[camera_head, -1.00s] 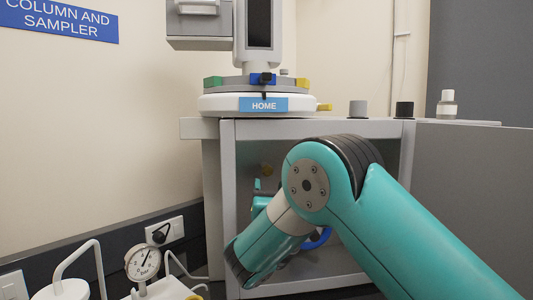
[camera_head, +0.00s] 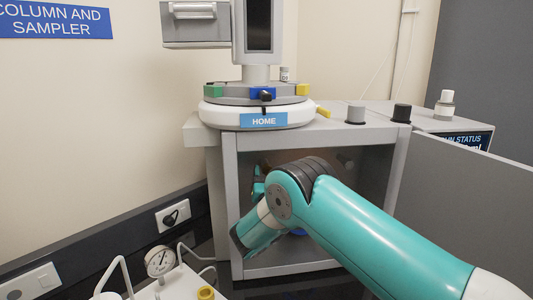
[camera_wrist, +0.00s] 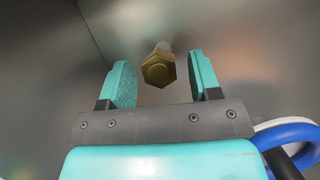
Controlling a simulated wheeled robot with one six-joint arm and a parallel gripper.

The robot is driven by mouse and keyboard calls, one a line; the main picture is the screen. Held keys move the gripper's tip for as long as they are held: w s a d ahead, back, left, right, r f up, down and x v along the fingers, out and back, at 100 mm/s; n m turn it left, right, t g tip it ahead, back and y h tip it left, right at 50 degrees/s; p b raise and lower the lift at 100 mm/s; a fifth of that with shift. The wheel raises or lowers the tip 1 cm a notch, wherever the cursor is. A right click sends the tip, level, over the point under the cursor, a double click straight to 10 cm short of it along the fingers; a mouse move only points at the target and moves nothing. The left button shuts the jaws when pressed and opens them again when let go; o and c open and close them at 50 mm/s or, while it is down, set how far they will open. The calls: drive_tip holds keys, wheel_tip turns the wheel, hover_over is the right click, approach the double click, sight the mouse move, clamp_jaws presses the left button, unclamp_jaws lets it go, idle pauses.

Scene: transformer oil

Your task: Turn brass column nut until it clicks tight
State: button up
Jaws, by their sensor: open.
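The brass column nut (camera_wrist: 158,68) shows in the wrist view as a hexagonal brass head on a pale stem. It sits between and slightly beyond the two teal fingers of my gripper (camera_wrist: 160,82). The fingers are open, with a gap on each side of the nut, and neither appears to touch it. In the head view my gripper (camera_head: 258,182) is inside the grey cabinet, mostly hidden by my arm. I cannot make out the nut there.
The open-fronted grey cabinet (camera_head: 225,200) has walls close around my arm. A blue tube (camera_wrist: 285,134) and a white tube lie right of my gripper in the wrist view. An autosampler carousel (camera_head: 256,115) stands on top. A pressure gauge (camera_head: 160,261) is at lower left.

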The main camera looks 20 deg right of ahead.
drive_tip(key=shift+p+x, duration=0.65)
drive_tip(key=shift+x, duration=0.35)
drive_tip(key=shift+w+d+r, duration=0.1)
drive_tip(key=shift+w+r, duration=0.05)
drive_tip(key=shift+w, duration=0.3)
drive_tip(key=c, duration=0.9)
